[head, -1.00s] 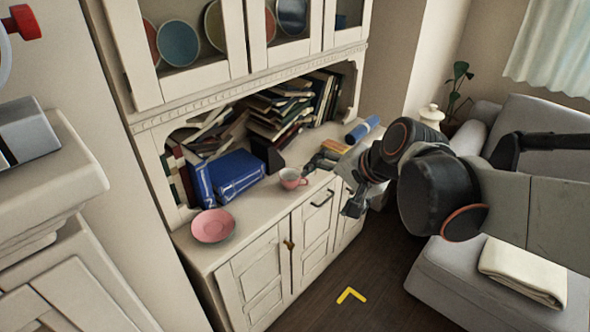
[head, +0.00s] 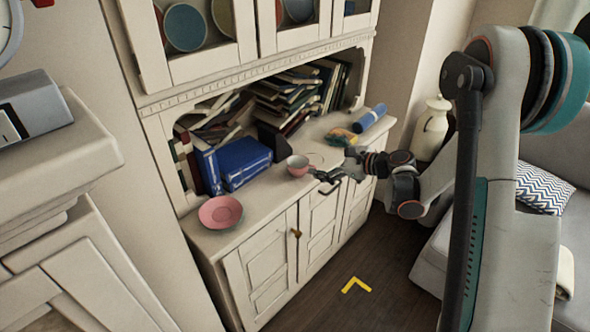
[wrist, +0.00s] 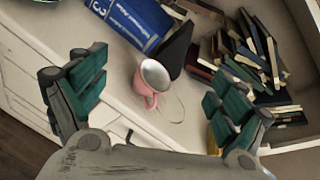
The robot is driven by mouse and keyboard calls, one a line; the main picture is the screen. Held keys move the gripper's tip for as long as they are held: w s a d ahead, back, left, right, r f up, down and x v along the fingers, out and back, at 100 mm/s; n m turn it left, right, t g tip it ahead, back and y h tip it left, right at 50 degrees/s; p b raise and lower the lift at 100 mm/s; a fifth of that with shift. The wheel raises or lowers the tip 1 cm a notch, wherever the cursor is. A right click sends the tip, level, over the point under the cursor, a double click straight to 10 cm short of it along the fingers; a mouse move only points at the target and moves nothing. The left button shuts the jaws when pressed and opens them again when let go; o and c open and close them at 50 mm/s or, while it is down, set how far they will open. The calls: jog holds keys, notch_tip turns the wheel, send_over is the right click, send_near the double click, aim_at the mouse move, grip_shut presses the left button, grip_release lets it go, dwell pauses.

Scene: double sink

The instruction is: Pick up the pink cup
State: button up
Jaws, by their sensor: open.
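My gripper (head: 330,179) is close to the right of the cup in the head view, near the counter's front edge. In the wrist view my gripper (wrist: 160,112) is open and empty, its fingers apart from the cup.
A pink plate (head: 220,212) lies on the counter at the left. Blue books (head: 243,160) stand behind the cup, with piled books (head: 290,100) further back. A blue roll (head: 370,117) lies at the right. The counter between plate and cup is clear.

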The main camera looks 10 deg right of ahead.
aim_at(306, 167)
jog(key=w+d+f+m+t+y, duration=0.2)
jog(key=d+f+m+t, duration=0.15)
jog(key=f+m, duration=0.45)
jog(key=w+a+b, duration=0.1)
jog(key=w, duration=0.1)
jog(key=w+a+f+n+b, duration=0.1)
jog(key=w+a, duration=0.1)
jog(key=w+a+f+n+b, duration=0.1)
jog(key=w+a, duration=0.1)
jog(key=shift+w+a+f+g, duration=0.15)
jog(key=shift+g, duration=0.1)
jog(key=x, duration=0.1)
jog(key=b+x, duration=0.1)
jog(key=x, duration=0.1)
jog(key=b+x, duration=0.1)
jog(key=shift+w+a+f, duration=0.1)
jog(key=shift+a+f, duration=0.1)
jog(key=shift+f, duration=0.1)
jog(key=shift+w+a+r, duration=0.1)
jog(key=shift+w+a, duration=0.1)
jog(key=shift+w, duration=0.15)
jog(key=c, duration=1.3)
